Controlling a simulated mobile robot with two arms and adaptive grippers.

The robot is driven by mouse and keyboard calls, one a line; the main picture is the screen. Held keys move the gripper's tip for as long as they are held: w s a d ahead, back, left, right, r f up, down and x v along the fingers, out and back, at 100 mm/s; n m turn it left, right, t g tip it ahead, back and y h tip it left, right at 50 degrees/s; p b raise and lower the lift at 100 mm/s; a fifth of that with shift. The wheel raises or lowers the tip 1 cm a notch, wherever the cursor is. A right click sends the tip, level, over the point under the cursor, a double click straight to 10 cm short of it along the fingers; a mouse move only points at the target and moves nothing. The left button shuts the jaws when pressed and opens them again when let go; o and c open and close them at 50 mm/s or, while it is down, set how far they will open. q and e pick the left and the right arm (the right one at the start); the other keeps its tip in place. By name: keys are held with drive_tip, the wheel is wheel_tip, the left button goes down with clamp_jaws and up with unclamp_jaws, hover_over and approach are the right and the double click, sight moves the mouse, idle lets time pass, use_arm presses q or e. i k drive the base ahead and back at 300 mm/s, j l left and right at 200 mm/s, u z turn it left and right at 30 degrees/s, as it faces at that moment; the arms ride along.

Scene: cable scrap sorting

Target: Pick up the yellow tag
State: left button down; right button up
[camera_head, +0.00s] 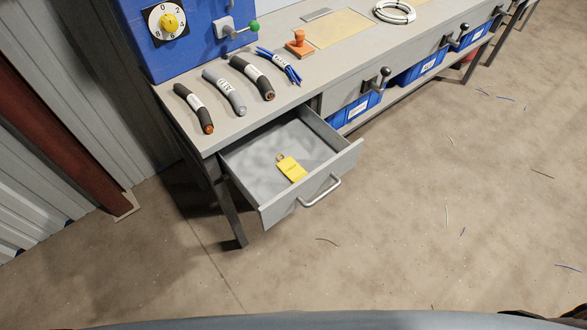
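The yellow tag (292,169) lies flat in the open drawer (250,172) of the grey workbench, near the drawer's front panel. A small ring or loop shows at its upper left end. The drawer is pulled out, with a metal handle (321,191) on its front. Neither of my grippers can be made out in the head view.
Several cable pieces (223,92) lie on the bench top (233,128) above the drawer. A blue machine (190,55) with a yellow dial stands at the bench's left end. An orange stamp-like object (299,43) sits farther along. The floor (420,200) in front is mostly clear, with thin scraps.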

sight(289, 167)
drive_tip(key=j, duration=0.65)
drive_tip(key=k+j+z, duration=0.15)
drive_tip(key=j, duration=0.45)
